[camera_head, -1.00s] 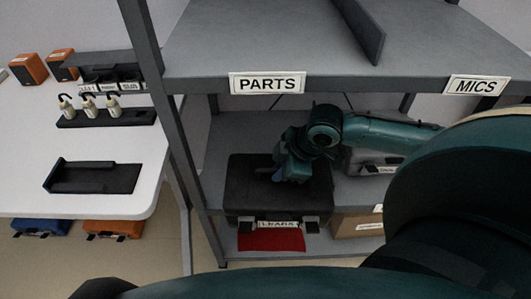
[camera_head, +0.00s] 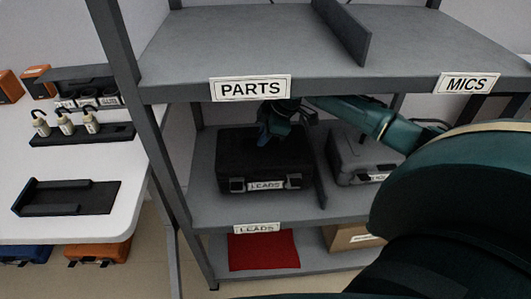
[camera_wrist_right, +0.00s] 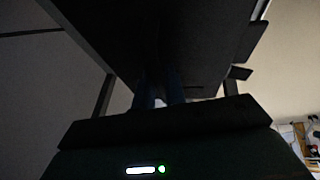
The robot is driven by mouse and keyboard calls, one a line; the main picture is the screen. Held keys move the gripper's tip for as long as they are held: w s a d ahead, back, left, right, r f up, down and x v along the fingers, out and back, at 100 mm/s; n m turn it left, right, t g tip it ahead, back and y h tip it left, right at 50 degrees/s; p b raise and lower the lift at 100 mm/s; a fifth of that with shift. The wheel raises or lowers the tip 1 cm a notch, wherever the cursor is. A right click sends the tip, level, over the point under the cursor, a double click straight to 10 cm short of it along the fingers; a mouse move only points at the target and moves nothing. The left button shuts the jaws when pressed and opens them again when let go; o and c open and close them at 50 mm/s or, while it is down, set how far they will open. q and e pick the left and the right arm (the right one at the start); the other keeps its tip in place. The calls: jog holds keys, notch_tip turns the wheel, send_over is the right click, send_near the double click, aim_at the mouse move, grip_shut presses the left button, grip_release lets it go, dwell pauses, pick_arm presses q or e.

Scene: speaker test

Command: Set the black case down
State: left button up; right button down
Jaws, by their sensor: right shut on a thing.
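The black case (camera_head: 262,158), with two latches and a LEADS label on its front, is upright in the left bay of the middle shelf (camera_head: 205,205). My right gripper (camera_head: 268,136) reaches in from the right and is shut on the case at its top; the handle itself is hard to make out. I cannot tell whether the case's underside touches the shelf or hangs just above it. In the right wrist view the dark case (camera_wrist_right: 165,35) fills the upper middle, with my fingers (camera_wrist_right: 158,92) against it. My left gripper is not in view.
A divider (camera_head: 320,175) stands close right of the case, then a grey case (camera_head: 350,160). The PARTS shelf (camera_head: 230,45) is close overhead. A shelf post (camera_head: 150,130) stands at left. Below lie a red item (camera_head: 264,250) and a cardboard box (camera_head: 350,237).

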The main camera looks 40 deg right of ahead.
jog(key=w, duration=0.1)
jog(key=w+d, duration=0.1)
jog(key=w, duration=0.1)
jog(key=shift+d+r, duration=0.25)
jog(key=shift+d, duration=0.05)
jog(key=shift+f+b, duration=0.9)
jog(key=shift+f, duration=0.9)
jog(key=c, duration=1.8)
grip_release()
jog(key=shift+s+f, duration=0.2)
jog(key=shift+f, duration=0.05)
jog(key=o, duration=0.3)
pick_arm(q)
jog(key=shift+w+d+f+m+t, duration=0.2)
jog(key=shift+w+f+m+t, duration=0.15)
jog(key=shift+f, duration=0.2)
pick_arm(e)
jog(key=shift+o, duration=0.2)
jog(key=shift+r, duration=0.1)
